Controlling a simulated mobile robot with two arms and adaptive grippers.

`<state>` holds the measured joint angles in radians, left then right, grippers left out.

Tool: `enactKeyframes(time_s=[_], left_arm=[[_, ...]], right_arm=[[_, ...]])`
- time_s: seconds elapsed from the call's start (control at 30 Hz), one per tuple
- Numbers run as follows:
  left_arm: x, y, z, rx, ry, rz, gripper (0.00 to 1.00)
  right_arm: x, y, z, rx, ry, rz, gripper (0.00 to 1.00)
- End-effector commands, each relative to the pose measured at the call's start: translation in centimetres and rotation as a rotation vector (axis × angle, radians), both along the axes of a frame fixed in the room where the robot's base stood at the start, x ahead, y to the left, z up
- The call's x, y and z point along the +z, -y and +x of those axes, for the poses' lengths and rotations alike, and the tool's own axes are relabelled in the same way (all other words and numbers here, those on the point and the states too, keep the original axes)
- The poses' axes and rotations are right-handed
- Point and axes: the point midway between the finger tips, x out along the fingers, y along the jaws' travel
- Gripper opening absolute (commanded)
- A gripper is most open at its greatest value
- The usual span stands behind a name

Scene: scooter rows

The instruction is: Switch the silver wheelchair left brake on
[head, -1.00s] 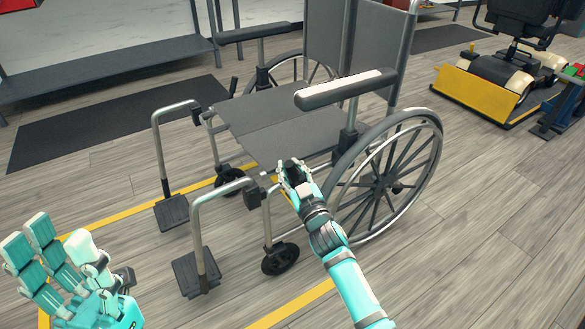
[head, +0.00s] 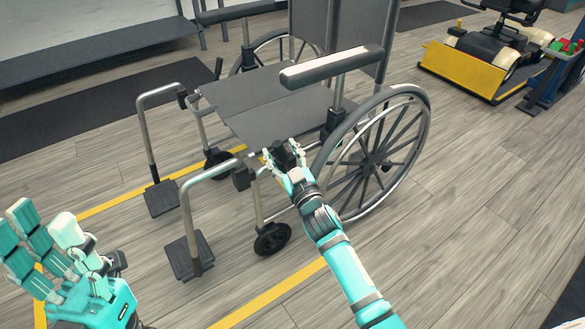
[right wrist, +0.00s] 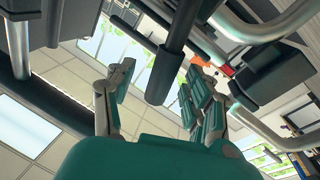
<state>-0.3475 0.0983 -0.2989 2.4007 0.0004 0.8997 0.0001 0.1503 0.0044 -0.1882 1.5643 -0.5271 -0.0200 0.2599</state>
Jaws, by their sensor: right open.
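The silver wheelchair (head: 262,120) stands in the middle of the head view, with grey seat and footrests towards me. Its near large wheel (head: 375,160) is at the right. My right gripper (head: 283,152) is open beside the front seat frame, just ahead of that wheel. In the right wrist view, a dark lever with a thick grip (right wrist: 168,65), seemingly the left brake lever, reaches between the spread fingers of my right gripper (right wrist: 158,75). I see no clear contact. In the head view the hand largely hides it. My left gripper (head: 55,235) is open and empty at lower left.
The footrests (head: 188,255) stick out towards me. Yellow floor lines (head: 270,300) run around the chair. A yellow-fronted scooter (head: 475,60) stands at the back right. Open floor lies at the right.

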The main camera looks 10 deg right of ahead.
Motion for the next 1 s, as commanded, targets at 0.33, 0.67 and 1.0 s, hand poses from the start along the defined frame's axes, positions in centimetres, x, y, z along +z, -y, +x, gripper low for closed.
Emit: enactKeyframes(time_s=[0.33,0.67,1.0], left_arm=[[-0.1,0.0,0.0,-0.001,-0.003,0.002,0.40],[-0.1,0.1,0.0,-0.001,-0.003,0.002,0.40],[-0.1,0.1,0.0,-0.001,-0.004,0.002,0.40]], right_arm=[[-1.1,1.4,-7.2,-0.002,-0.005,-0.002,0.53],[-1.4,2.1,-10.5,-0.003,-0.002,-0.003,0.53],[-1.4,2.1,-10.5,-0.003,-0.002,-0.003,0.53]])
